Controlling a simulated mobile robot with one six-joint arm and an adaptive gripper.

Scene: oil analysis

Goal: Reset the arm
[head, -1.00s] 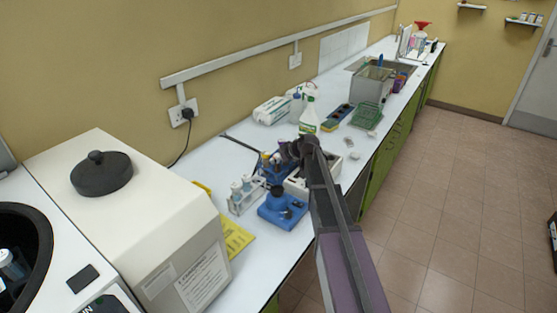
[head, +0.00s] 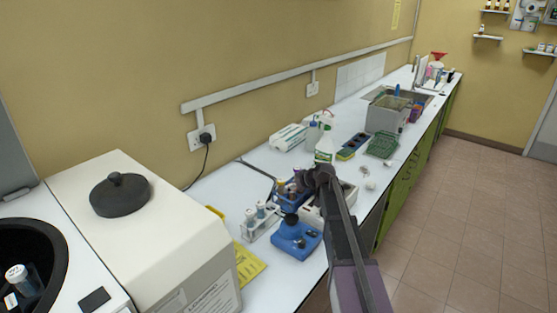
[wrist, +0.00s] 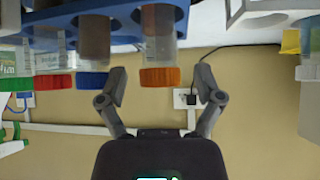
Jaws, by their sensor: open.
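My gripper (wrist: 160,73) is open in the wrist view, which appears upside down. Its two fingers stand on either side of an orange-capped tube (wrist: 160,50), with a visible gap on each side. This tube sits in a blue rack (wrist: 62,22) beside tubes with blue, red and green caps. In the head view my gripper (head: 318,176) is over the blue rack (head: 290,198) on the counter, and my arm reaches in from the lower right. The fingertips are hard to make out there.
A white rack with tubes (head: 262,222) and a blue device (head: 297,238) stand close to the blue rack. A spray bottle (head: 325,147) is behind. A large white machine (head: 130,225) is at left. The floor (head: 470,220) at right is clear.

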